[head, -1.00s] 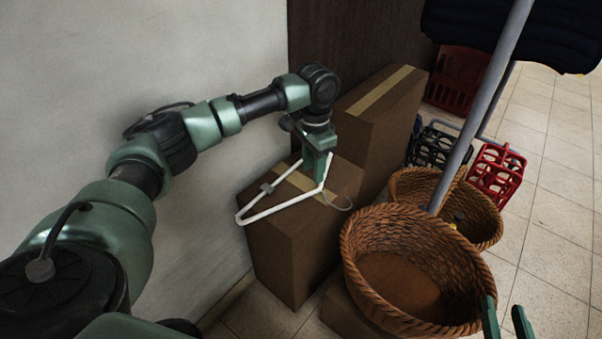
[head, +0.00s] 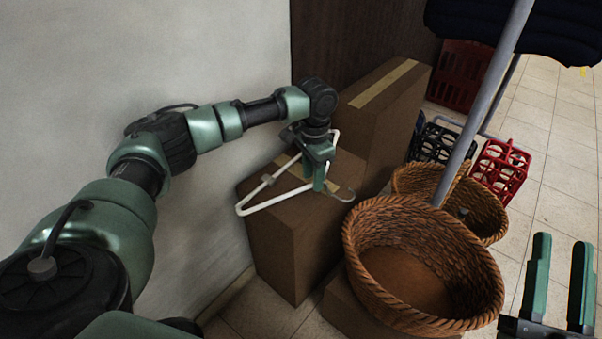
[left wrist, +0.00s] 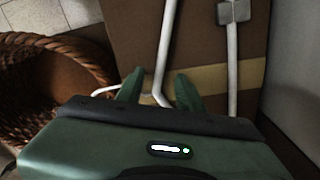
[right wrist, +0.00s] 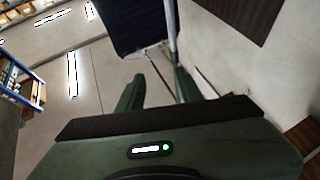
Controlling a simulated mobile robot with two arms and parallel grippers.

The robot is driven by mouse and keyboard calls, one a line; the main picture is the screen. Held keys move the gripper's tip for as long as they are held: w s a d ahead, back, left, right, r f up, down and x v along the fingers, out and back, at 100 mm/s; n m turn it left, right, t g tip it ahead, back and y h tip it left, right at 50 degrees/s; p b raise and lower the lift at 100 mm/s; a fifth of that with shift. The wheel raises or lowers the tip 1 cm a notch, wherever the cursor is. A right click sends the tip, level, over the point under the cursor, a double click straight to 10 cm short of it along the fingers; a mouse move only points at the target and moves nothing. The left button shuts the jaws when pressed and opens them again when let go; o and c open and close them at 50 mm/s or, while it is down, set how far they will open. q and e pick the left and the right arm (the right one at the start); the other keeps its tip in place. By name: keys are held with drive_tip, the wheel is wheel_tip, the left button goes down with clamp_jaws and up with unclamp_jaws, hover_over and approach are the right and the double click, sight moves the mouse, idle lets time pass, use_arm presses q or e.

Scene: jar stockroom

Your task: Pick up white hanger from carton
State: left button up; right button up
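The white hanger (head: 275,204) lies on top of the front carton (head: 290,249), with its metal hook (head: 345,195) toward the right. A grey clip (head: 267,180) shows on one of its bars. My left gripper (head: 320,187) points down at the hanger, near the hook end. In the left wrist view the fingers of my left gripper (left wrist: 158,86) are apart, with a bar of the hanger (left wrist: 163,70) running between them. I cannot tell whether they touch it. My right gripper (head: 556,240) is open and empty at the lower right, away from the carton.
A taller carton (head: 385,115) stands behind the front one. A large wicker basket (head: 365,235) and a smaller one (head: 495,220) stand to the right. Red (head: 500,170) and dark (head: 435,145) bottle crates lie beyond. A white wall (head: 180,60) is close on the left.

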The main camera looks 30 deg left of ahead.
use_arm(q)
drive_tip(key=shift+f, duration=0.45)
clamp_jaws()
drive_tip(key=shift+r, duration=0.15)
